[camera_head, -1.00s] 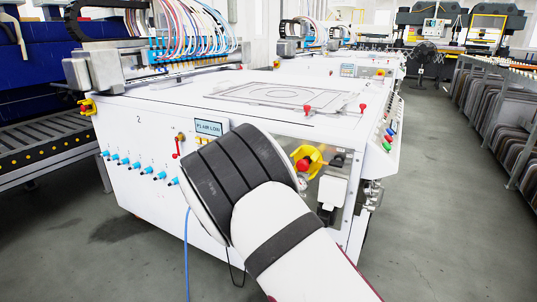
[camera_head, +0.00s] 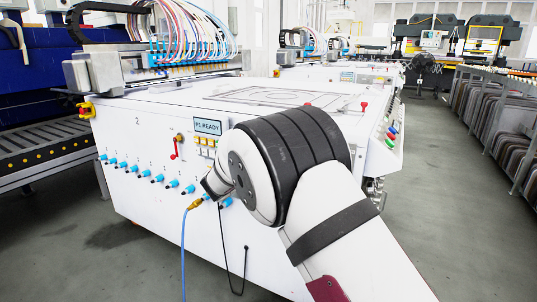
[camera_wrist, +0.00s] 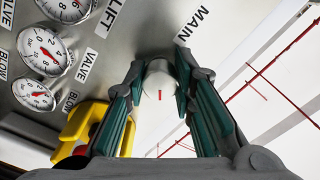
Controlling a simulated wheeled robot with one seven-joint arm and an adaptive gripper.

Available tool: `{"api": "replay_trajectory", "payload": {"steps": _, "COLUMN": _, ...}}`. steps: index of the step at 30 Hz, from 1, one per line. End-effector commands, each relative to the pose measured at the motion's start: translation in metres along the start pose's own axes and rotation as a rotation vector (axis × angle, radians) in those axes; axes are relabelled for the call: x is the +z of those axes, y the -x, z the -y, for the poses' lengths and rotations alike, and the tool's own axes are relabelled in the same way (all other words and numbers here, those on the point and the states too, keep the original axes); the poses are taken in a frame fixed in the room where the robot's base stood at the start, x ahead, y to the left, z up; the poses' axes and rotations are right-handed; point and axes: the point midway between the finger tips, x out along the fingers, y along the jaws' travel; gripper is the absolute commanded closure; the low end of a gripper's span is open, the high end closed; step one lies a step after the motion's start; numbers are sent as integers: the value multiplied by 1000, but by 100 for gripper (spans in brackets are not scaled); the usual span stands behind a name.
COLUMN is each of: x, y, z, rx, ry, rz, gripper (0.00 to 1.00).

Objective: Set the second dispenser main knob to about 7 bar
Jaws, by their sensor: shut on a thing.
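In the wrist view, a white round knob (camera_wrist: 160,82) with a small red mark sits beside the label "MAIN". My gripper (camera_wrist: 160,72) is shut on this knob, with one finger on each side. The red mark faces the camera between the fingers. Gauges show at the left of the wrist view: one cut off at the top (camera_wrist: 68,8), one in the middle (camera_wrist: 45,50) and one lower (camera_wrist: 34,96). I cannot tell which one reads the main pressure. In the head view, the white dispenser (camera_head: 125,165) marked "2" stands ahead. My arm hides the knob and my gripper there.
A yellow guard (camera_wrist: 85,125) with a red part lies just left of my gripper. On the dispenser, a display (camera_head: 207,126) shows "READY". Blue fittings (camera_head: 157,179) line its side, and a blue hose (camera_head: 184,245) hangs down. Free floor (camera_head: 440,200) lies at the right.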

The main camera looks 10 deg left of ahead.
Motion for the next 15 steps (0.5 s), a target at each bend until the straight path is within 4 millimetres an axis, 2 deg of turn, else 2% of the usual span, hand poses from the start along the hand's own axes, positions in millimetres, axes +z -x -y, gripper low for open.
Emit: {"api": "replay_trajectory", "payload": {"steps": 15, "x": 1, "y": 0, "z": 0, "rx": 1, "ry": -52, "rz": 2, "gripper": 100}}
